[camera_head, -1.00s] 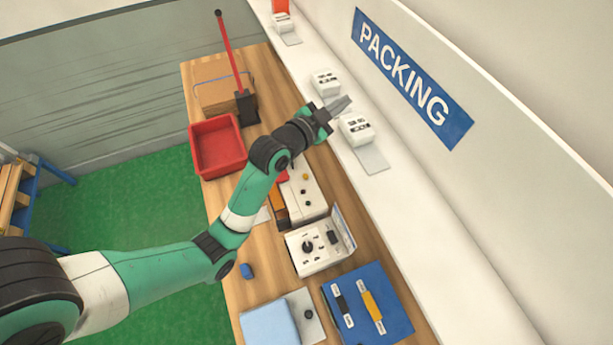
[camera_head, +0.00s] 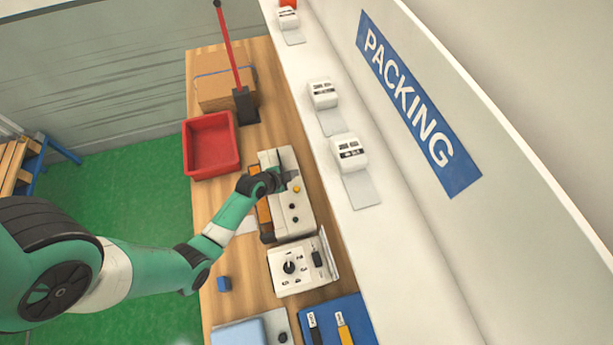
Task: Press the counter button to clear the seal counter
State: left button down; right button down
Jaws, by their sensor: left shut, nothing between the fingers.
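A long white device (camera_head: 302,222) lies on the wooden bench, with an orange-brown strip along its left side. It has a yellow button (camera_head: 296,188) and two dark knobs or buttons on its top. My left gripper (camera_head: 287,180) is shut and empty over the upper part of this device, close beside the yellow button. Whether it touches the device I cannot tell, and the wrist hides part of it. White counter-like units with dark displays (camera_head: 323,94), (camera_head: 348,153) stand on the white ledge to the right. Which button belongs to the seal counter is not clear. My right gripper is not in view.
A white control box (camera_head: 290,283) with a black dial stands below the device on the bench (camera_head: 255,287). A red bin (camera_head: 211,146), a cardboard box (camera_head: 215,92) and a red-handled lever (camera_head: 230,55) are further up. A blue mat (camera_head: 358,318) lies at the bottom.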

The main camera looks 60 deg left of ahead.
pick_arm(q)
jog(key=b, duration=0.8)
send_near(297, 187)
jog(key=w+f, duration=0.1)
jog(key=w+a, duration=0.1)
jog(key=w, duration=0.1)
jog(key=w+a+f, duration=0.1)
jog(key=w, duration=0.1)
jog(key=shift+a+f, duration=0.1)
jog(key=shift+f, duration=0.2)
dwell(1.2)
jog(key=shift+f+b, duration=0.4)
jog(key=shift+b, duration=0.1)
jog(key=shift+f+b, duration=0.8)
jog(key=shift+f, duration=0.1)
dwell(0.6)
dwell(0.3)
jog(key=shift+s+r+p, duration=0.1)
jog(key=shift+r+p, duration=1.1)
jog(key=shift+r, duration=0.1)
